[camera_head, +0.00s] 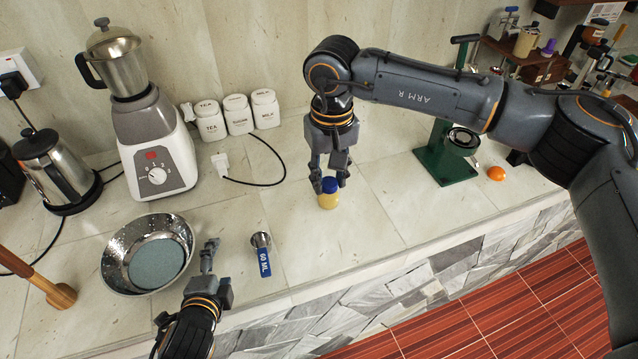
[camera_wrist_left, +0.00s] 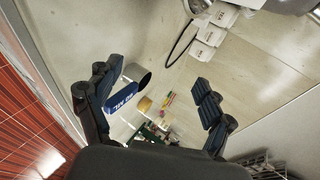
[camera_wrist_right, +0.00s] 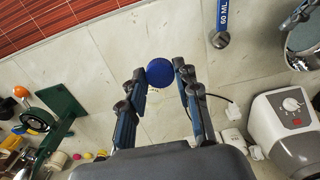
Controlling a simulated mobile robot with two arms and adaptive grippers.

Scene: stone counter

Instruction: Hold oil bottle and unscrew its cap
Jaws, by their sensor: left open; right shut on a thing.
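The oil bottle (camera_head: 328,201) is a small yellow bottle standing upright on the stone counter in the head view. Its blue cap (camera_head: 329,185) also shows from above in the right wrist view (camera_wrist_right: 160,72). My right gripper (camera_head: 330,184) points down over the bottle, with its fingertips shut on opposite sides of the cap.
A blue-handled 60 ML measuring cup (camera_head: 264,262) lies between the left gripper and the bottle. A metal bowl (camera_head: 117,262) is left of the left gripper. A blender (camera_head: 155,150), white canisters (camera_head: 238,115) and a green stand (camera_head: 447,165) stand further off.

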